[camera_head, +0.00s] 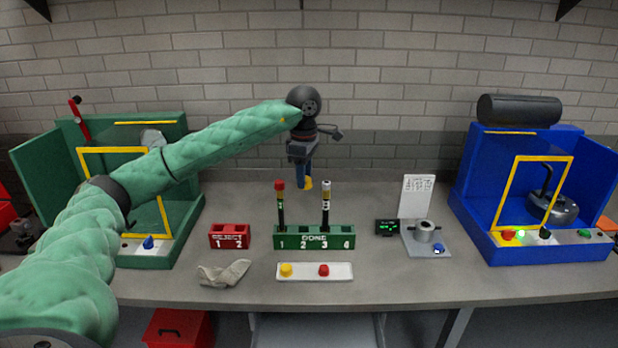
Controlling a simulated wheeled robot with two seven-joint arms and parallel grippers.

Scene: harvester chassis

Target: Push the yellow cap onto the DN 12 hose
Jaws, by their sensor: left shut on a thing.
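My left gripper (304,182) hangs above the bench, pointing down, left of and near the top of the black hose in slot 3. It is shut on a small yellow thing, which looks like the yellow cap (309,184). The green DONE rack (343,240) holds two upright black hoses. The hose in slot 1 (281,212) has a red cap on top. The hose in slot 3 (326,212) has white and yellow bands and no visible coloured cap. The DN markings are too small to read. My right gripper is out of view.
A white tray (304,276) in front holds another yellow cap (286,270) and a red cap (323,270). A red REJECT rack (229,237) and a cloth (223,273) lie left. A display (387,227) and grey fixture (424,238) stand right, with a blue machine (480,190) beyond.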

